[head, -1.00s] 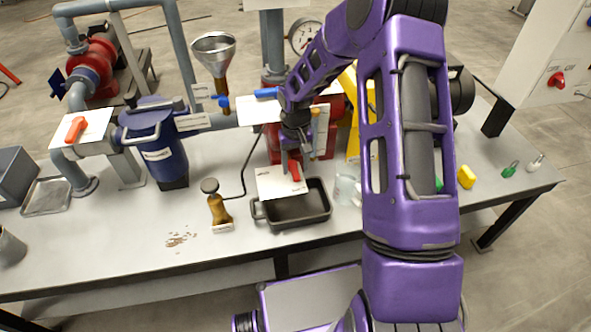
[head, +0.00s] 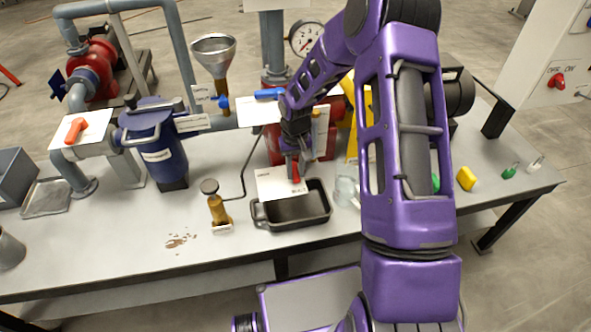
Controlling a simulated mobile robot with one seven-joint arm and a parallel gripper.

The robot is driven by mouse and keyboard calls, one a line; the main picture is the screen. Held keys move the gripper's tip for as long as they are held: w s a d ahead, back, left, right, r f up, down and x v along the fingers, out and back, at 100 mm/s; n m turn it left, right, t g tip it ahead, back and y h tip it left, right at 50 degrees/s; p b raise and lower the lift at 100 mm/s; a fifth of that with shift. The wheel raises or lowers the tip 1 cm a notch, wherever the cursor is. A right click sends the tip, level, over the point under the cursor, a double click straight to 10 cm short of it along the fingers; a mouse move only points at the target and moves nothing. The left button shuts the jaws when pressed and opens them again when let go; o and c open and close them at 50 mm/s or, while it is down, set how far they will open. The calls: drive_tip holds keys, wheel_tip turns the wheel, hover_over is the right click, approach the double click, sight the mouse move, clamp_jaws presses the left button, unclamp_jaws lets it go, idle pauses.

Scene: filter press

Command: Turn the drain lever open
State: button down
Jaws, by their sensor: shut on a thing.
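A small red lever (head: 296,174), by its place the drain lever, sits at a white label plate (head: 280,185) above a black pan (head: 262,213). My gripper (head: 294,166) points down at the lever from above and is shut on it. Its fingers cover part of the lever. In this view the lever runs nearly straight toward the pan. The plate's lettering is too small to read.
A brass hand pump (head: 217,211) stands left of the pan, and a clear beaker (head: 345,190) stands right of it. Blue-handled valves (head: 268,93), a funnel (head: 213,48) and a gauge (head: 305,37) stand behind. The table front (head: 120,262) is mostly clear.

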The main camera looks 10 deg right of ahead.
drive_tip(key=shift+w+a+m+b, duration=0.35)
drive_tip(key=shift+w+a+m, duration=0.35)
drive_tip(key=shift+m, duration=2.3)
drive_tip(key=shift+w+a+m+b, duration=0.35)
drive_tip(key=shift+w+a+m, duration=0.3)
drive_tip(key=shift+m, duration=2.35)
drive_tip(key=shift+w+a+m+b, duration=0.35)
drive_tip(key=shift+w+a+m, duration=0.35)
drive_tip(key=shift+m, duration=2.3)
drive_tip(key=c, duration=0.7)
unclamp_jaws()
